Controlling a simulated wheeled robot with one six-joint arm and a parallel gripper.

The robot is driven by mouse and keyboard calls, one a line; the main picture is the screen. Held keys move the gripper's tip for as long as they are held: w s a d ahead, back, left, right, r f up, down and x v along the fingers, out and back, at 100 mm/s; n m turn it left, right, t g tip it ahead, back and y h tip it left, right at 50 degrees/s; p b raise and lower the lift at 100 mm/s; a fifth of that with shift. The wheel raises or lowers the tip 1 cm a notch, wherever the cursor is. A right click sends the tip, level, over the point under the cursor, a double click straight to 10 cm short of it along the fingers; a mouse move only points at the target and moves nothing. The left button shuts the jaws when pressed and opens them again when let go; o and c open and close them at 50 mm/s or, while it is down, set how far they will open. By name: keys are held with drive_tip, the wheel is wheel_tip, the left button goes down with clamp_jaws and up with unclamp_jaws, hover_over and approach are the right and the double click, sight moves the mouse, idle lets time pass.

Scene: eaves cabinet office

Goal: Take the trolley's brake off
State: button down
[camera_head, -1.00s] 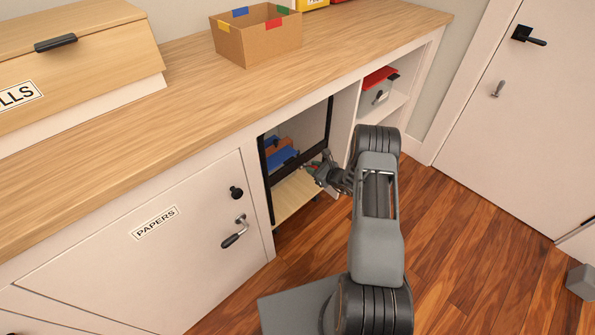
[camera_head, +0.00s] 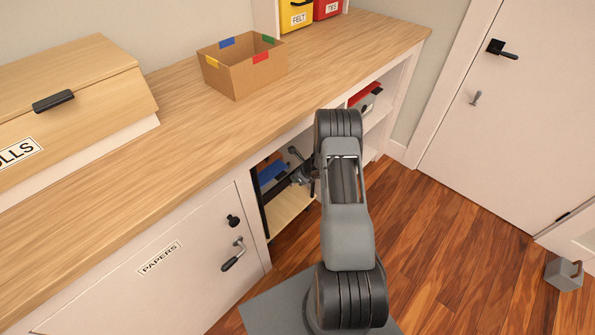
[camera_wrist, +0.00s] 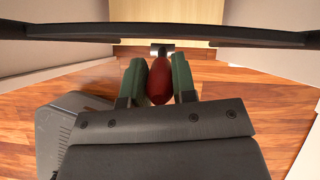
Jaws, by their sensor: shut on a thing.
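The trolley stands in the open bay under the worktop, with a pale wooden deck (camera_head: 288,207) and a black frame (camera_head: 263,214). Its black bar (camera_wrist: 240,35) crosses the top of the wrist view. My gripper (camera_head: 303,176) is at the bay's opening, close to the frame. In the wrist view its green fingers (camera_wrist: 159,80) are shut on a red grip (camera_wrist: 159,84), which looks like the brake lever's. A small dark fitting (camera_wrist: 162,50) shows just beyond the grip. The grip is hidden in the head view, and the brake's position cannot be told.
Blue item (camera_head: 272,172) sits in the bay. The PAPERS door (camera_head: 190,275) is shut at left. A cardboard box (camera_head: 240,80) stands on the worktop (camera_head: 160,120). A grey block (camera_head: 564,275) lies on the floor at right. Floor between arm and door (camera_head: 480,120) is clear.

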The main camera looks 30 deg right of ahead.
drive_tip(key=shift+w+a, duration=0.1)
drive_tip(key=shift+a, duration=0.1)
idle(0.3)
drive_tip(key=c, duration=1.2)
unclamp_jaws()
drive_tip(key=shift+w, duration=0.1)
drive_tip(key=shift+o, duration=1.4)
drive_tip(key=shift+d, duration=0.2)
drive_tip(key=shift+r, duration=0.1)
drive_tip(key=p+v, duration=0.2)
drive_tip(key=v, duration=1.1)
drive_tip(key=shift+s+r, duration=0.25)
